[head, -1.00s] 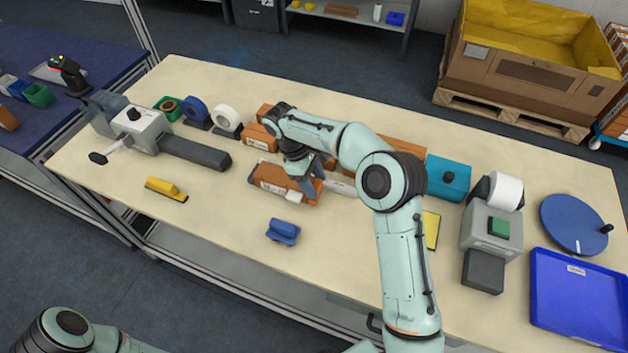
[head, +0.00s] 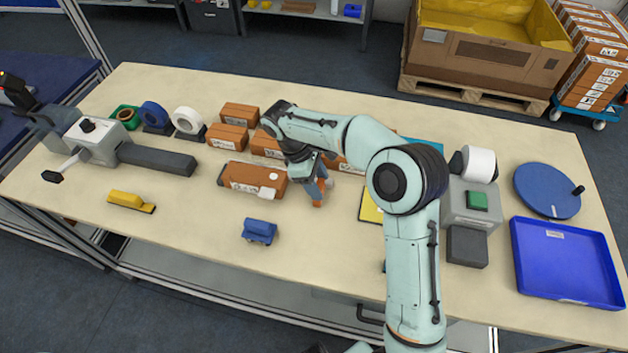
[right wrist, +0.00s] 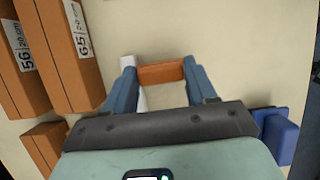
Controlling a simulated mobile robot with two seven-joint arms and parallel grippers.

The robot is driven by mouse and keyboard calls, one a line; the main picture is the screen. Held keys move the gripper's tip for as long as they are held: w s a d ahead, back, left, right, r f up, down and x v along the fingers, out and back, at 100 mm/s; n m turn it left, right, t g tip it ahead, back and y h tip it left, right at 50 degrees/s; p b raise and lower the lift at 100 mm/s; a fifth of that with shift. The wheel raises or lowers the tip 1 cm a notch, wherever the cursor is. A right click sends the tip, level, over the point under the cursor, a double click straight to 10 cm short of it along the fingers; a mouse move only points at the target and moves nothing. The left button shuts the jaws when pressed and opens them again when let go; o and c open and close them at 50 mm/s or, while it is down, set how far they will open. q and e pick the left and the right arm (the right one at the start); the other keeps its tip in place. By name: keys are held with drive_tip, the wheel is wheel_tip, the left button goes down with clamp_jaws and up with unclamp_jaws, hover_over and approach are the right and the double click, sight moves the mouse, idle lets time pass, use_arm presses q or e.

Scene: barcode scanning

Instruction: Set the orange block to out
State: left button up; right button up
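The orange block (right wrist: 161,73) spans the gap between both fingertips of my right gripper (right wrist: 160,80) in the right wrist view. In the head view, a small orange part of it (head: 318,202) shows below the blue fingers of the right gripper (head: 316,188). The gripper points down, low over the table, just right of the long orange-brown box (head: 240,177) with a white tab. A white strip (right wrist: 141,97) lies beside the left finger in the right wrist view. The arm hides part of this area. My left gripper is not in view.
Orange-brown cartons (head: 227,137) stand in a row behind. A blue block (head: 260,230) lies in front, and a yellow one (head: 128,199) at the left. A blue tray (head: 520,262) and a round blue disc (head: 547,190) are at the right.

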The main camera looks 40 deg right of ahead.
drive_tip(key=o, duration=0.4)
drive_tip(key=shift+s+d, duration=0.2)
drive_tip(key=shift+c, duration=0.2)
drive_tip(key=shift+w+a+r, duration=0.15)
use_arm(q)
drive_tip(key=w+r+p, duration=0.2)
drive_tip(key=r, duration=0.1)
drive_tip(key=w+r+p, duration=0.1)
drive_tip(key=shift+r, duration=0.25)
use_arm(e)
drive_tip(key=v, duration=1.3)
